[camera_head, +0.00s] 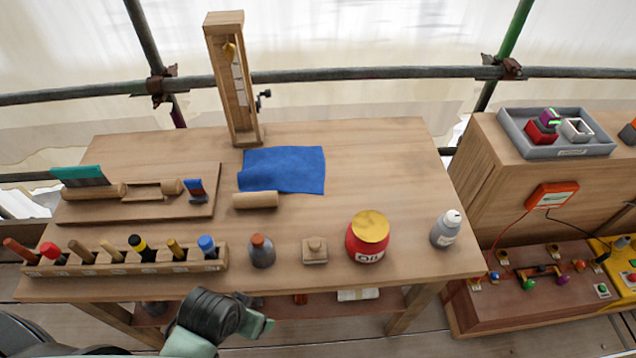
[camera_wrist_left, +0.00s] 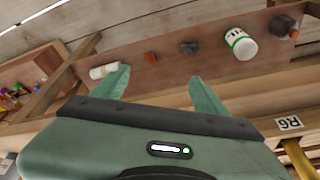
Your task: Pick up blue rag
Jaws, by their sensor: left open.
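The blue rag (camera_head: 300,168) lies flat and slightly wavy on the wooden table, right of the foot of a tall wooden stand. A short wooden cylinder (camera_head: 256,200) lies at its lower left edge. My left gripper (camera_head: 262,314) is low at the table's front edge, well below the rag in the picture and apart from it. In the left wrist view my left gripper (camera_wrist_left: 155,82) is open, with nothing between its two green fingers. The rag does not show in that view. My right gripper is not in view.
On the wooden table (camera_head: 380,150), a tool rack (camera_head: 120,262), brown-capped bottle (camera_head: 262,250), small wooden block (camera_head: 315,250), red oil tin (camera_head: 368,238) and grey bottle (camera_head: 446,228) line the front. The tall stand (camera_head: 233,90) is behind. A lower shelf (camera_wrist_left: 165,60) holds several items.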

